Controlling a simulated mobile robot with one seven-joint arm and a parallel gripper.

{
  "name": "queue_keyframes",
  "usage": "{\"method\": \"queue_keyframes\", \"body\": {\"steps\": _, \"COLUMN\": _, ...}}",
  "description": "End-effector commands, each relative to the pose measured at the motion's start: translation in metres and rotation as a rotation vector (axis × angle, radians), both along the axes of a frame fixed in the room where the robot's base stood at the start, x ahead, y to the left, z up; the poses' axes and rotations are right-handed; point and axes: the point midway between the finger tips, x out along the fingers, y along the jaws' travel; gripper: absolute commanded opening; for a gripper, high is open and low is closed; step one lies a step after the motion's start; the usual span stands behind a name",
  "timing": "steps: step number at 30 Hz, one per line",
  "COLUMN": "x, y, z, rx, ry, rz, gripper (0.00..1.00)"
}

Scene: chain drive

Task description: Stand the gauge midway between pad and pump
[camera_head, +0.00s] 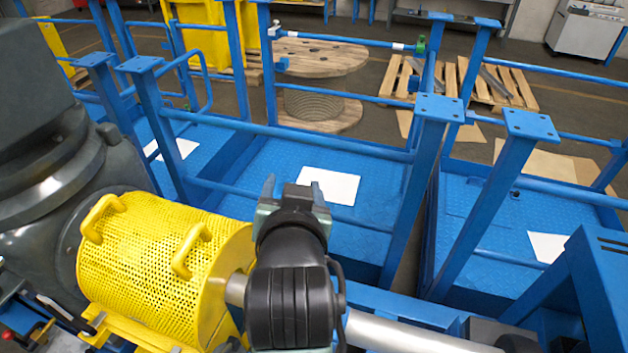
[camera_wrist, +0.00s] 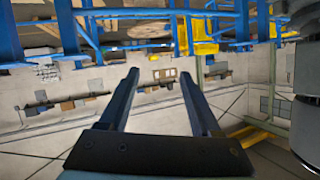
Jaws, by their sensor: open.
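My gripper (camera_head: 294,190) is at the middle of the head view, above the blue platform. In the wrist view its two fingers (camera_wrist: 159,78) stand wide apart with nothing between them. I cannot make out a gauge in either view. Nothing in view is clearly the pad; white sheets lie on the blue decks, one (camera_head: 329,186) just beyond my gripper. A large dark grey machine (camera_head: 45,175) stands at the left, cut off by the picture edge; I cannot tell whether it is the pump.
A yellow perforated guard (camera_head: 160,255) with handles is close left of my gripper. Blue posts and rails (camera_head: 415,180) rise around the decks. A wooden cable reel (camera_head: 318,70) and pallets (camera_head: 485,85) stand behind. The wrist view faces a distant wall (camera_wrist: 60,130).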

Motion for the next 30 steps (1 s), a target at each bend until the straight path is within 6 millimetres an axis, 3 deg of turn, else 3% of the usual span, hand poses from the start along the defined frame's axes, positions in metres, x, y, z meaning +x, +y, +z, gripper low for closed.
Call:
{"method": "queue_keyframes", "body": {"steps": 1, "x": 0.005, "y": -0.005, "z": 0.054, "rx": -0.016, "ry": -0.156, "rz": -0.004, "gripper": 0.65}}
{"method": "queue_keyframes", "body": {"steps": 4, "x": -0.004, "y": -0.015, "z": 0.156, "rx": -0.062, "ry": -0.458, "rz": -0.019, "gripper": 0.65}}
{"method": "queue_keyframes", "body": {"steps": 6, "x": -0.022, "y": -0.02, "z": 0.219, "rx": -0.096, "ry": -0.652, "rz": -0.034, "gripper": 0.65}}
{"method": "queue_keyframes", "body": {"steps": 9, "x": -0.058, "y": -0.027, "z": 0.291, "rx": -0.142, "ry": -0.89, "rz": -0.065, "gripper": 0.65}}
{"method": "queue_keyframes", "body": {"steps": 12, "x": -0.092, "y": -0.031, "z": 0.337, "rx": -0.178, "ry": -1.06, "rz": -0.092, "gripper": 0.65}}
{"method": "queue_keyframes", "body": {"steps": 15, "x": -0.115, "y": -0.033, "z": 0.361, "rx": -0.198, "ry": -1.159, "rz": -0.111, "gripper": 0.65}}
{"method": "queue_keyframes", "body": {"steps": 18, "x": -0.124, "y": -0.034, "z": 0.37, "rx": -0.207, "ry": -1.198, "rz": -0.119, "gripper": 0.65}}
{"method": "queue_keyframes", "body": {"steps": 27, "x": -0.124, "y": -0.034, "z": 0.369, "rx": -0.206, "ry": -1.197, "rz": -0.118, "gripper": 0.65}}
{"method": "queue_keyframes", "body": {"steps": 30, "x": -0.123, "y": -0.034, "z": 0.355, "rx": -0.206, "ry": -1.195, "rz": -0.117, "gripper": 0.65}}
